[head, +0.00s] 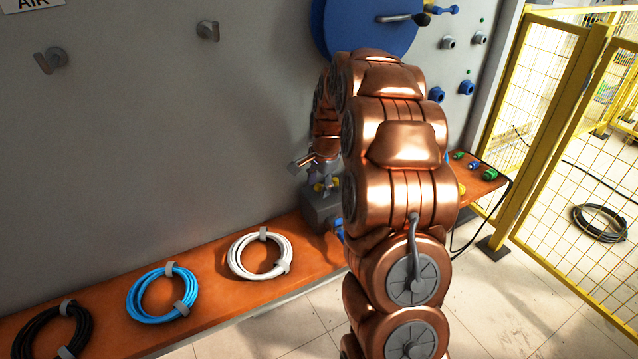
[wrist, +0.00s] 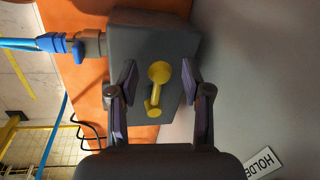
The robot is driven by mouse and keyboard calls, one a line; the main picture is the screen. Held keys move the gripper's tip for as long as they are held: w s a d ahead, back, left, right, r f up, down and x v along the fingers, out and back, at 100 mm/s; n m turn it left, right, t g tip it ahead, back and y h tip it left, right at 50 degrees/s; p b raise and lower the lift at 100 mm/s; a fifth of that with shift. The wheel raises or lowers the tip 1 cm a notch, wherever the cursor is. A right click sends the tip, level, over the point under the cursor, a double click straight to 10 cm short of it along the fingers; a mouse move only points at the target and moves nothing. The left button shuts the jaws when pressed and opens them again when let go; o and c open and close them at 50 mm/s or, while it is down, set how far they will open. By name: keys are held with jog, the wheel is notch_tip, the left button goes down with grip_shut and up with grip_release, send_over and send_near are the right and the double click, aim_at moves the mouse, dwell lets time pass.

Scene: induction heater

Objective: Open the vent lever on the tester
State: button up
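The tester is a grey box (wrist: 185,40) on the orange bench; in the head view the box (head: 318,208) is partly hidden behind my copper arm. A yellow lever (wrist: 157,88) with a round hub sits on its face in the wrist view. My gripper (wrist: 160,88) is open, with one finger on each side of the lever and visible gaps to it. In the head view my gripper (head: 318,183) is small, just above the box. Whether the fingertips touch the box cannot be told.
A blue fitting with hose (wrist: 55,43) joins the box's side. Coiled white (head: 260,255), blue (head: 162,292) and black (head: 52,332) cables lie on the orange bench (head: 215,303). A grey wall with a blue reel (head: 355,28) stands behind; yellow fencing (head: 550,100) is at right.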

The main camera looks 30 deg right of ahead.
grip_shut()
